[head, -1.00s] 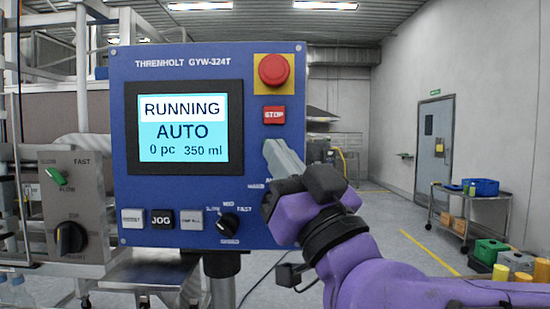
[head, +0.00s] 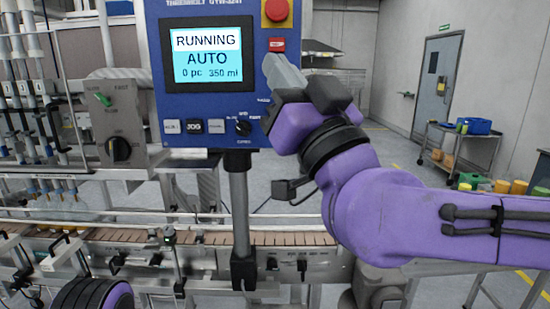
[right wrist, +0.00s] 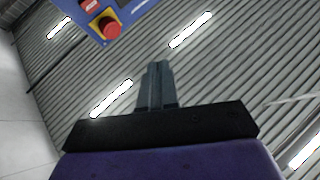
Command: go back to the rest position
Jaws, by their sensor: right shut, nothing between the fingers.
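The blue control panel (head: 205,143) stands on a grey post in the head view. Its screen (head: 206,58) reads RUNNING, AUTO, 0 pc, 350 ml. My right gripper (head: 272,64) is shut and empty, with its grey fingers pointing up in front of the panel's right edge, just below the red STOP button (head: 277,45). The fingers hide part of the panel there; I cannot tell whether they touch it. The right wrist view shows the shut fingers (right wrist: 157,66) against the ceiling. My left gripper is not in view; only a part of my left arm shows at the bottom left.
The red emergency button (head: 276,10) tops the panel; it also shows in the right wrist view (right wrist: 104,27). A conveyor (head: 290,239) runs across below. A grey box with knobs (head: 123,120) stands left. A cart (head: 452,150) is at the far right.

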